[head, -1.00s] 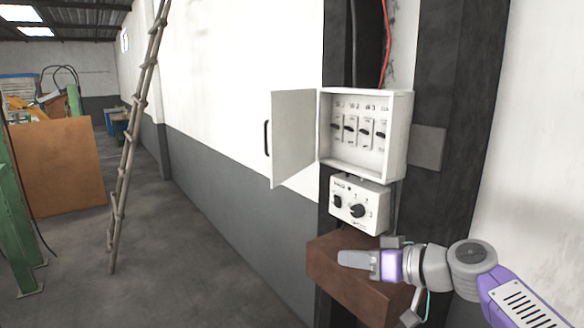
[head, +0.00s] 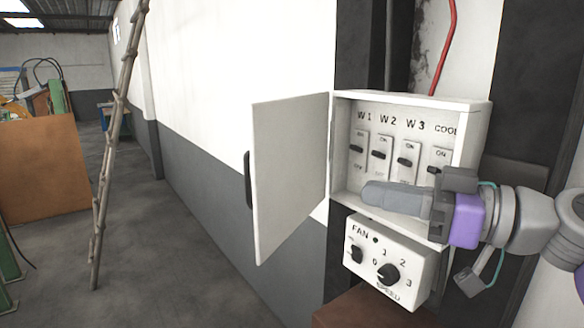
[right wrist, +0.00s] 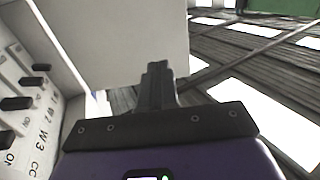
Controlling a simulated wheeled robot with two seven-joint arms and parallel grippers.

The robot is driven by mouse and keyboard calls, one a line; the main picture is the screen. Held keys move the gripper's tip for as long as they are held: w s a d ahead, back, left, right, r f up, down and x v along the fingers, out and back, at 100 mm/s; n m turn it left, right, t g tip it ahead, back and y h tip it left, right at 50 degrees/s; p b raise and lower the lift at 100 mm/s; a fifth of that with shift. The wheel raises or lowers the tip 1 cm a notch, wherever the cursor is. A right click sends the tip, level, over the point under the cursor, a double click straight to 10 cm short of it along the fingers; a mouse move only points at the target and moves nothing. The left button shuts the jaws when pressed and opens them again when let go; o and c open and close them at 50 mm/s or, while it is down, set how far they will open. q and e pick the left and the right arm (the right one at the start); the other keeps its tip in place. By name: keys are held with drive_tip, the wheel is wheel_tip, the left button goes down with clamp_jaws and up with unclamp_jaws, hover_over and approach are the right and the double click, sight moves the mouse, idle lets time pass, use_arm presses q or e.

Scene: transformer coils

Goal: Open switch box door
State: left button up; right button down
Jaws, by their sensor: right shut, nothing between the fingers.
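The white switch box (head: 470,118) is on the dark post at the right. Its door (head: 290,175) stands wide open, swung out to the left, with a dark handle (head: 249,180) on its outer edge. Inside are several switches (head: 381,155) under labels W1, W2, W3 and a partly hidden one. My right gripper (head: 375,192) is shut and empty, pointing left in front of the box's lower part. In the right wrist view the shut fingers (right wrist: 156,85) point toward the door (right wrist: 120,40), with the switches (right wrist: 18,103) at the left. My left gripper is out of view.
A white fan control box (head: 415,262) with knobs hangs just below the switch box. A brown block (head: 350,306) is beneath it. A red cable (head: 446,40) runs above. A ladder (head: 112,150) leans at the left, with open floor (head: 190,240) between it and the wall.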

sight(273, 176)
drive_tip(key=p+x, duration=0.1)
drive_tip(key=x, duration=0.3)
drive_tip(key=s+p+x, duration=0.1)
drive_tip(key=x, duration=0.3)
drive_tip(key=p+x, duration=0.1)
drive_tip(key=x, duration=0.3)
drive_tip(key=shift+s+a+r+p, duration=0.1)
drive_tip(key=shift+a+r+p, duration=0.15)
drive_tip(key=shift+a+p, duration=0.15)
drive_tip(key=shift+w+a+f, duration=0.1)
drive_tip(key=shift+w+a, duration=0.15)
drive_tip(key=shift+w, duration=0.05)
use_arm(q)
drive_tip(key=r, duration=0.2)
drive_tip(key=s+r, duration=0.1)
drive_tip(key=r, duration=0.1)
use_arm(e)
drive_tip(key=shift+s, duration=0.15)
